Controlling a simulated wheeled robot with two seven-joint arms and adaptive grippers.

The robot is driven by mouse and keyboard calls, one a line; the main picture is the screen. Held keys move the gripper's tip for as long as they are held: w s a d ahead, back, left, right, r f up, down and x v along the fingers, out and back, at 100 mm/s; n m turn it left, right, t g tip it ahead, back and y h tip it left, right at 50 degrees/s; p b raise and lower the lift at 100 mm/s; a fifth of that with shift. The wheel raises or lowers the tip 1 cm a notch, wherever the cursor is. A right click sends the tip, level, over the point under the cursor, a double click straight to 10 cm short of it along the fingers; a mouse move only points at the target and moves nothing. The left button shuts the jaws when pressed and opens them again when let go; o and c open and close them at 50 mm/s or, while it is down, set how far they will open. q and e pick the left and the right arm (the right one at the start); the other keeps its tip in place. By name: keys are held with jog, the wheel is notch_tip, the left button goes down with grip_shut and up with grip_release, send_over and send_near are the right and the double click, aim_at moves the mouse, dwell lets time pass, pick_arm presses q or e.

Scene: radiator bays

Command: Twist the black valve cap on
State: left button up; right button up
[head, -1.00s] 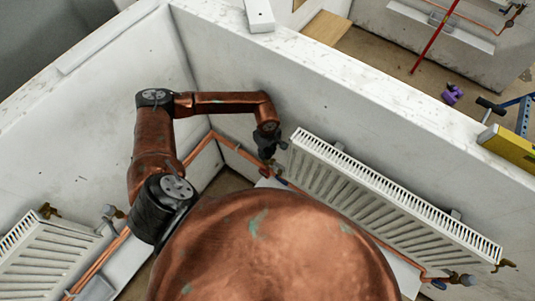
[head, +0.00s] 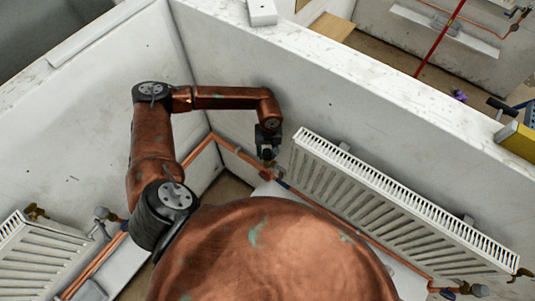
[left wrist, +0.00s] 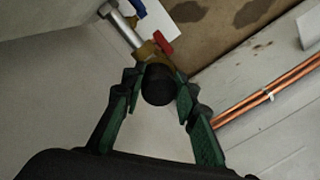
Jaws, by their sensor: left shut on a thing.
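The black valve cap (left wrist: 158,86) is a dark round cylinder between my left gripper's green-padded fingertips in the left wrist view. My left gripper (left wrist: 159,80) is shut on it. Directly behind the cap is a brass valve body (left wrist: 146,50) with a red lever (left wrist: 162,42), on a pale pipe. The cap lines up with the valve, but I cannot tell whether its thread is engaged. In the head view my left gripper (head: 268,150) points down at the left end of the long radiator (head: 390,205). My right gripper is not in view.
Copper pipes (head: 198,150) run along the wall base near my left gripper. Another radiator (head: 45,255) stands at lower left. A blue handle (left wrist: 138,8) shows beyond the red lever. A yellow level (head: 518,143) lies on the wall top at right.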

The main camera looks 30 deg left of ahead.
pick_arm(q)
jog(key=shift+a, duration=0.2)
jog(key=o, duration=0.7)
jog(key=shift+r, duration=0.1)
jog(key=o, duration=0.5)
jog(key=shift+w+d+r, duration=0.1)
jog(key=shift+w+d, duration=0.05)
jog(key=shift+d, duration=0.05)
jog(key=shift+o, duration=0.6)
jog(key=o, duration=1.3)
jog(key=shift+w, duration=0.1)
jog(key=shift+b, duration=0.3)
